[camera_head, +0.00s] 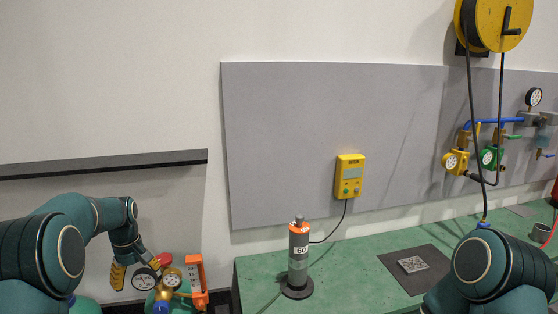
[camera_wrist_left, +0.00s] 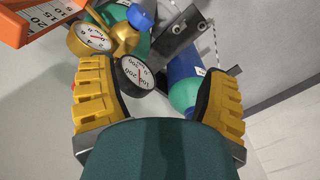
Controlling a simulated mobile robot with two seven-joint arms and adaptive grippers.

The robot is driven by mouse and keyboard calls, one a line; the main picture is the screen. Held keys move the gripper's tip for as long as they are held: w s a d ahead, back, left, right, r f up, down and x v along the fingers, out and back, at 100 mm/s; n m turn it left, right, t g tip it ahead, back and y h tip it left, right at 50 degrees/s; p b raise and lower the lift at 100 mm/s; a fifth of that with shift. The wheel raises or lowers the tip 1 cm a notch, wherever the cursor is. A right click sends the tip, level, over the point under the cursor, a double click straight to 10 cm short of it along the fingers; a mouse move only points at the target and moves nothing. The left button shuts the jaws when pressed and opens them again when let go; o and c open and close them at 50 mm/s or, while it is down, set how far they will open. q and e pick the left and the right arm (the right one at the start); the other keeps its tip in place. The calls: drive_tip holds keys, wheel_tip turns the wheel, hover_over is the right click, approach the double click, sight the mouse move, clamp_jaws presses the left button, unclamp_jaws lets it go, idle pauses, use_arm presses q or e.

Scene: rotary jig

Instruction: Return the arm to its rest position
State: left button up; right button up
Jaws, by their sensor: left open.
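My left gripper (camera_head: 135,267) has yellow ridged fingers and is at the lower left, beside a brass regulator (camera_head: 170,282) with round gauges. In the left wrist view its two fingers (camera_wrist_left: 158,75) are spread wide, with nothing held between them. A dark-rimmed gauge (camera_wrist_left: 137,75) and a second, brass-rimmed gauge (camera_wrist_left: 93,38) show beyond the fingers, close to the left one; I cannot tell whether they touch it. My left arm is bent, its elbow in the lower left corner. My right arm shows only in part at the lower right; its gripper is out of view.
An orange scaled part (camera_head: 197,283) stands beside the regulator. A green bench (camera_head: 345,285) carries a grey cylinder (camera_head: 299,262) marked 60 and a dark mat (camera_head: 393,261). A yellow meter (camera_head: 349,177) hangs on the grey panel. A hose drops from a yellow reel (camera_head: 490,22).

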use_arm(q)
drive_tip(key=s+d+f+m+h+b, duration=0.1)
drive_tip(key=s+d+f+m, duration=0.15)
drive_tip(key=d+f, duration=0.45)
drive_tip(key=s+d+f+m+b, duration=0.1)
drive_tip(key=s+d+f+b, duration=0.2)
drive_tip(key=f, duration=0.8)
drive_tip(key=s+d+f+m+t+h+b, duration=0.1)
drive_tip(key=s+d+f+m, duration=0.1)
drive_tip(key=s+d+f, duration=0.3)
drive_tip(key=s+d+f+m+t+h+b, duration=0.1)
drive_tip(key=s+d+f, duration=0.5)
drive_tip(key=s+d, duration=0.6)
drive_tip(key=s+m+h, duration=0.1)
drive_tip(key=s, duration=0.2)
drive_tip(key=shift+d, duration=0.25)
use_arm(e)
wheel_tip(320, 180, down, 7)
drive_tip(key=shift+s+a+r, duration=0.15)
drive_tip(key=shift+a, duration=0.05)
use_arm(q)
drive_tip(key=shift+f, duration=0.1)
